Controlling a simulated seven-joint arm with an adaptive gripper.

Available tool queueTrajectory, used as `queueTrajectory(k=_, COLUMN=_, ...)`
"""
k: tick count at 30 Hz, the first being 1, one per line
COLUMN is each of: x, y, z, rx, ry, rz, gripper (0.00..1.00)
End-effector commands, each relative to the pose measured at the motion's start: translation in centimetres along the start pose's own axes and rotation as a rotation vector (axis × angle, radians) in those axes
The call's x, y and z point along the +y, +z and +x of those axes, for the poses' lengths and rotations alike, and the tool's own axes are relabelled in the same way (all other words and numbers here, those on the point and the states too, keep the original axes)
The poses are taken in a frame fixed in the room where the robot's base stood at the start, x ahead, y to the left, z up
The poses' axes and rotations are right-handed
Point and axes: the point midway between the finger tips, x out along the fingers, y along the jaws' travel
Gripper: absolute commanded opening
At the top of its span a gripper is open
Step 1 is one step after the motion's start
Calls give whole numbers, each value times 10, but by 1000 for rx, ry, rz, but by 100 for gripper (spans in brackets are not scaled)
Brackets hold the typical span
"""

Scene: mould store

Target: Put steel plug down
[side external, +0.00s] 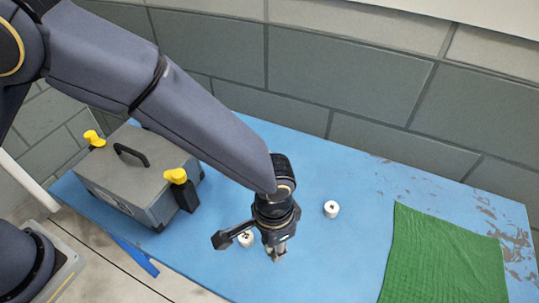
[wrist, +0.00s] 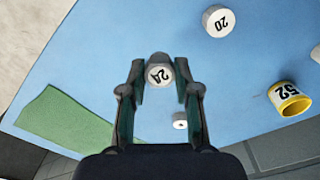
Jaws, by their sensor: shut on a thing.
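My gripper (side external: 277,252) is low over the blue table in the side external view. In the wrist view its two fingers (wrist: 160,90) are closed on the sides of a grey plug with a pale round face marked with dark characters (wrist: 159,74), which I take to be the steel plug. In the side external view only a small grey part shows at the fingertips. I cannot tell whether the plug touches the table.
On the blue table (side external: 350,250) are small white pieces, one behind the gripper (side external: 331,209) and one beside it (side external: 246,239). The wrist view shows a white cylinder marked 20 (wrist: 218,21) and a yellow-rimmed piece marked 52 (wrist: 289,99). A green cloth (side external: 445,260) lies right, a grey case (side external: 135,170) left.

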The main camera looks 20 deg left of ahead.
Motion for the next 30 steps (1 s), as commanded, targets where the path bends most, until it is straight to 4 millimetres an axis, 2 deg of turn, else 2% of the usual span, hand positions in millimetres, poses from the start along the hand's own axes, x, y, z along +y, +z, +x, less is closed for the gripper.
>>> queueTrajectory(k=1, x=-1, y=11, z=-16, rx=5, ry=1, rz=1, gripper=0)
queueTrajectory(k=3, x=-3, y=28, z=-30, rx=3, ry=0, rz=2, gripper=0)
queueTrajectory(k=9, x=-8, y=76, z=-49, rx=2, ry=0, rz=1, gripper=0)
queueTrajectory(k=12, x=-10, y=92, z=-56, rx=1, ry=0, rz=2, gripper=0)
queueTrajectory(k=18, x=-12, y=109, z=-62, rx=-6, ry=-3, rz=54, gripper=0)
queueTrajectory(k=21, x=-11, y=105, z=-66, rx=-4, ry=-3, rz=132, gripper=0)
queueTrajectory(k=24, x=-16, y=90, z=-70, rx=0, ry=-4, rz=210, gripper=0)
queueTrajectory(k=26, x=-28, y=78, z=-72, rx=1, ry=-4, rz=239, gripper=0)
queueTrajectory(k=30, x=-64, y=51, z=-75, rx=3, ry=-5, rz=258, gripper=0)
